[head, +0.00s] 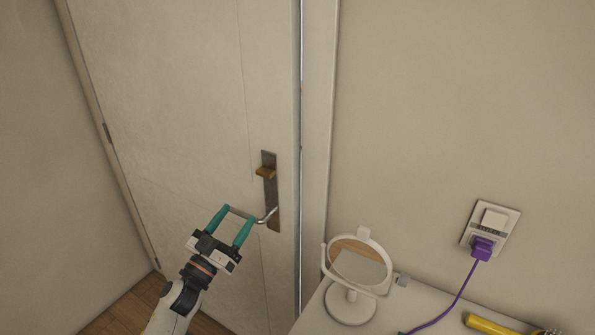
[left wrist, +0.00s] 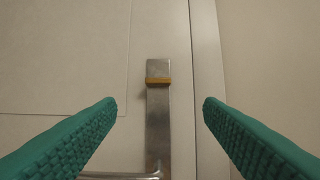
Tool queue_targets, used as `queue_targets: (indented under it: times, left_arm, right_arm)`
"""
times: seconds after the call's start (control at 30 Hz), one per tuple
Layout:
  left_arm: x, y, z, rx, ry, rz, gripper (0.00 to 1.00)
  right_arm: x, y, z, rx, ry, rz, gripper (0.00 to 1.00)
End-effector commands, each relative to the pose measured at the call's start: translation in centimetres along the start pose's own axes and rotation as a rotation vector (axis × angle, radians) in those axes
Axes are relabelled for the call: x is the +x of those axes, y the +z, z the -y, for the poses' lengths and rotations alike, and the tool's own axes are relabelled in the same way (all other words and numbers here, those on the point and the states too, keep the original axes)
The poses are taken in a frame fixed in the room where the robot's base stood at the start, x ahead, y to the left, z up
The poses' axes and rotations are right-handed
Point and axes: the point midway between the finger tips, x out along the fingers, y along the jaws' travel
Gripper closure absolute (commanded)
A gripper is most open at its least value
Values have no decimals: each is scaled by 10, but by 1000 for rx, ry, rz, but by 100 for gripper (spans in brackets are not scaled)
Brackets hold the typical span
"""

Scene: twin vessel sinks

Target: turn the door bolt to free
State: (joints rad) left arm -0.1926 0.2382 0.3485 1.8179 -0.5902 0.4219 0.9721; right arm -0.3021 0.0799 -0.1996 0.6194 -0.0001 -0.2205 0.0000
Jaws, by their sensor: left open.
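The door bolt is a small brass thumb-turn (head: 265,172) near the top of a metal plate (head: 271,196) on the pale door (head: 180,110). In the left wrist view the bolt (left wrist: 158,81) lies crosswise on the plate (left wrist: 158,120), ahead of and between my fingertips. A silver lever handle (head: 266,217) sits lower on the plate. My left gripper (head: 239,212), with teal fingers, is open and empty. It is below and left of the bolt in the head view, near the lever. My right gripper is not in view.
A white counter (head: 322,318) at the lower right holds a round mirror (head: 351,306) on a stand. A wall socket (head: 494,218) has a purple plug (head: 481,248) and cord. A yellow-handled object (head: 487,325) lies at the front. The door face left of the plate is clear.

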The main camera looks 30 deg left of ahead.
Motion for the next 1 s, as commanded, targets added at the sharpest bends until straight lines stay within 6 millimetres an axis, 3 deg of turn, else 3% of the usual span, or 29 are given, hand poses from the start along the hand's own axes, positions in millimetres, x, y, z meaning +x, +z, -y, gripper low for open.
queue_targets:
  times: [0.17, 0.6, 0.8, 1.0]
  left_arm:
    - [22, 4, 0, -1, -1, 6, 38]
    - [103, 2, 0, -1, 1, 3, 38]
    - [117, 1, 0, 0, 0, 1, 38]
    - [119, 0, 0, 0, 0, 0, 38]
  right_arm:
    - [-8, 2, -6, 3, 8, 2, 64]
    - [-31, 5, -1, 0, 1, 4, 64]
    - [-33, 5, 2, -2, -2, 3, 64]
    - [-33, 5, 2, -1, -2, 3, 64]
